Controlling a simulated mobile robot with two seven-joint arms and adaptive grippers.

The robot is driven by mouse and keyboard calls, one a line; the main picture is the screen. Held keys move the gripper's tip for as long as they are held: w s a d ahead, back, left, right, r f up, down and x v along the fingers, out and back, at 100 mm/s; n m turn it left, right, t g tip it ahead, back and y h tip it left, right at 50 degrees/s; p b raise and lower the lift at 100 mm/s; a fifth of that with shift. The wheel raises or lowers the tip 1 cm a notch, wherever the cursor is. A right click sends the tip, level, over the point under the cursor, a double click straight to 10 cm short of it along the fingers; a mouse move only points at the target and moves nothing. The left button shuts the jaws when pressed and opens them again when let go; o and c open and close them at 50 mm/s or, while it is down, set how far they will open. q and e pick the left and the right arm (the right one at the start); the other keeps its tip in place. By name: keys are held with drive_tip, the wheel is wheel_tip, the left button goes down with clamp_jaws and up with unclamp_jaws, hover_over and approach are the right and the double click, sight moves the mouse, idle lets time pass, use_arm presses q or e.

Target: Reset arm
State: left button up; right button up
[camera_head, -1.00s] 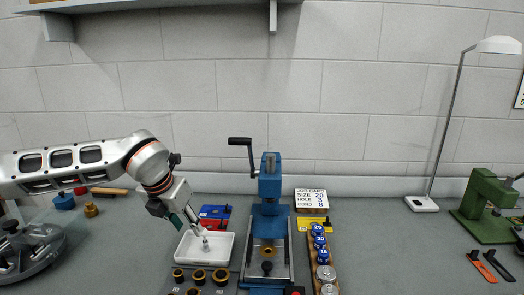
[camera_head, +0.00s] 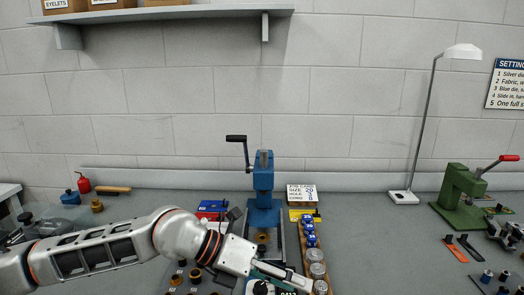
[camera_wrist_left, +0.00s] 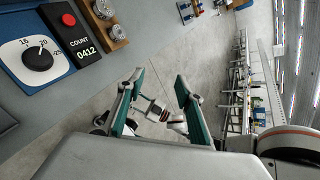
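My left gripper (camera_head: 282,274) reaches in from the left, low over the front of the bench, in front of the blue press (camera_head: 263,185). In the left wrist view its two green-padded fingers (camera_wrist_left: 158,76) stand apart with nothing held between them. Beyond the fingers, lower and farther off, is a small pale jointed arm part with a dark ring (camera_wrist_left: 160,110); it looks like my right arm, but its fingers are too small to read. The left arm hides the white tray area and part of the press base.
A dial unit (camera_wrist_left: 38,58) with a counter (camera_wrist_left: 85,45) lies close to the left gripper. A green press (camera_head: 462,200) and lamp (camera_head: 402,197) stand right. Bare bench lies between.

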use_arm(q)
drive_tip(key=s+d+r+n+h, duration=0.1)
drive_tip(key=s+d+r+h, duration=0.3)
drive_tip(key=d+r+h, duration=0.15)
wheel_tip(320, 180, up, 10)
drive_tip(key=a+n+t+h, duration=0.2)
drive_tip(key=n+t+h, duration=0.2)
drive_tip(key=n+t, duration=0.15)
drive_tip(key=w+a+f+n+t+y, duration=0.1)
drive_tip(key=w+a+n+t+y, duration=0.4)
drive_tip(key=a+n+t, duration=0.3)
drive_tip(key=w+a+f+n+t+y, duration=0.1)
drive_tip(key=w+a+n+t+y, duration=0.4)
drive_tip(key=n, duration=0.5)
drive_tip(key=a+f+n+y, duration=0.8)
drive_tip(key=a+f+y, duration=0.2)
drive_tip(key=a+f, duration=0.3)
drive_tip(key=s+a+f+n+g+y, duration=0.5)
drive_tip(key=s+a+f+g, duration=0.7)
drive_tip(key=s+a+f, duration=1)
drive_tip(key=w+d+f+t+h, duration=0.1)
drive_tip(key=d+f+t+h, duration=0.1)
drive_tip(key=d+f, duration=0.5)
drive_tip(key=w+d+f+n+t+h, duration=0.1)
drive_tip(key=d+f+h, duration=0.3)
drive_tip(key=d+f, duration=0.3)
drive_tip(key=d, duration=0.4)
drive_tip(key=shift+w+d+f+t+h, duration=0.25)
drive_tip(key=shift+w+d+t+h, duration=0.05)
drive_tip(key=shift+w+t+h, duration=0.05)
